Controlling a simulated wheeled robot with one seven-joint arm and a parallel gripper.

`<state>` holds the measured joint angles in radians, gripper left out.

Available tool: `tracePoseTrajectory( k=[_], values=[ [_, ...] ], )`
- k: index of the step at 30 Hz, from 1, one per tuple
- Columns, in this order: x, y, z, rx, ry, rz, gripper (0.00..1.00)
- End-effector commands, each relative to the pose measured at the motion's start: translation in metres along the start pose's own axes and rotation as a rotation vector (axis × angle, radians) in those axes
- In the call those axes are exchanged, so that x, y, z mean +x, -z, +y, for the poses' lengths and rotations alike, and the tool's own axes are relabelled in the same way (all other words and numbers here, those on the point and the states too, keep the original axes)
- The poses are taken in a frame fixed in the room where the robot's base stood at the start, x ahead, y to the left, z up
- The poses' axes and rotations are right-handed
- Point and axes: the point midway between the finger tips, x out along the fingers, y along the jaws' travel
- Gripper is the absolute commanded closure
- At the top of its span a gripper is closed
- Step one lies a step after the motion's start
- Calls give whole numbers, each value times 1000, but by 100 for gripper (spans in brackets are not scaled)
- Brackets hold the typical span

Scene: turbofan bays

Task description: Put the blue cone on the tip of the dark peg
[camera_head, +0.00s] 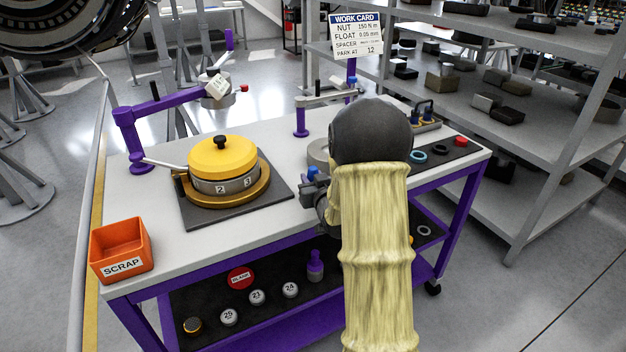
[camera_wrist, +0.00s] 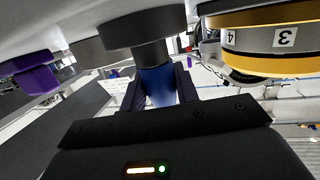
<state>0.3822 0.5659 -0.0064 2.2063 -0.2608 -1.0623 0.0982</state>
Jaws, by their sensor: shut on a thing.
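The blue cone (camera_wrist: 158,86) sits between the two fingers of my gripper (camera_wrist: 159,96) in the wrist view, shut on its sides. A dark round post (camera_wrist: 137,28), seemingly the dark peg, meets the cone's upper edge in this seemingly upside-down view. I cannot tell whether they touch or only overlap. In the head view my gripper (camera_head: 313,187) is partly hidden by my arm, near the table's front edge, with a bit of blue at its tip. A grey round block (camera_head: 318,154) shows just behind it; the dark peg is not clear there.
A yellow-lidded round housing (camera_head: 220,157) on a dark mat stands left of my gripper, with a purple swing arm (camera_head: 165,105). An orange scrap bin (camera_head: 122,250) is at the front left corner. A purple post (camera_head: 301,118) with a bar stands behind. Rings lie at the right.

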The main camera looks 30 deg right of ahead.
Motion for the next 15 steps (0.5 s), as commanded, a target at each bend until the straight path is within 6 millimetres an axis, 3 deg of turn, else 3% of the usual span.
tracePoseTrajectory(
  k=[7,8,11,15],
  values=[
    [0,-3,2,0,-3,1,91],
    [0,-3,2,0,-3,0,68],
    [0,-2,2,0,-3,0,48],
    [0,-2,2,0,-3,0,48]
  ],
)
